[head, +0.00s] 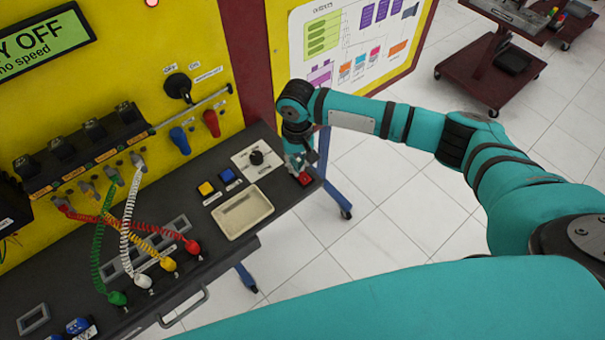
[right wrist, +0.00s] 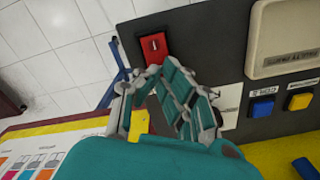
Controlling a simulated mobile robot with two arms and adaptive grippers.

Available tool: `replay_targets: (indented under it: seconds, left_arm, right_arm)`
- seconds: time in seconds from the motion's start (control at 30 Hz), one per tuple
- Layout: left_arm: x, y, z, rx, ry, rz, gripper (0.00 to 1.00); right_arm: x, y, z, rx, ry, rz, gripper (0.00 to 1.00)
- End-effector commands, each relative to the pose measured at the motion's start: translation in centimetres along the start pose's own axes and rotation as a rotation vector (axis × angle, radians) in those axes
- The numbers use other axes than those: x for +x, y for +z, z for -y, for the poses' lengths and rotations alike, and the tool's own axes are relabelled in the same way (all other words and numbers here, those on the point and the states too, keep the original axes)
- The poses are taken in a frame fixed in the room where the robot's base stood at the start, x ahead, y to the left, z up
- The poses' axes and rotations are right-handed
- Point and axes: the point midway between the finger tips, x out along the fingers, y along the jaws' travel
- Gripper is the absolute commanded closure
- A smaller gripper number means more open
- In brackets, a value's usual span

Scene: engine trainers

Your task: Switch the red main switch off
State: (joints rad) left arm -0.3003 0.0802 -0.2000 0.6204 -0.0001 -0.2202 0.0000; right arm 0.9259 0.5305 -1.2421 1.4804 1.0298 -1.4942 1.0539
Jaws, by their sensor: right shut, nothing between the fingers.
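The red main switch (head: 304,179) is a small red rocker at the right end of the dark sloping console. In the right wrist view, the red switch (right wrist: 154,46) shows near the top with a small light mark on it. I cannot tell which side of it is pressed. My right gripper (head: 299,168) points down at the switch from above. In the right wrist view, the fingertips (right wrist: 160,68) are shut, with nothing held, right at the edge of the switch. Whether they touch it I cannot tell. My left gripper is out of view.
A beige tray (head: 243,212), a yellow button (head: 206,188), a blue button (head: 227,176) and a black knob (head: 256,157) sit left of the switch. Coiled cables (head: 125,240) cross the console's left part. A yellow panel (head: 150,60) rises behind.

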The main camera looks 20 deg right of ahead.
Motion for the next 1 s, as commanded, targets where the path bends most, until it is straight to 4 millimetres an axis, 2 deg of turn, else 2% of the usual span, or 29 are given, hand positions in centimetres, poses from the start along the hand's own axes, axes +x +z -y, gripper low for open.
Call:
replay_targets:
  seconds: [0.77,1.0]
  left_arm:
    - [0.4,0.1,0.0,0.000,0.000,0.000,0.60]
    - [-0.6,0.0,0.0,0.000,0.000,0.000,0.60]
  right_arm:
    - [1.2,0.0,0.0,0.000,0.000,0.001,1.00]
    - [0.4,0.0,0.0,0.000,0.000,0.001,1.00]
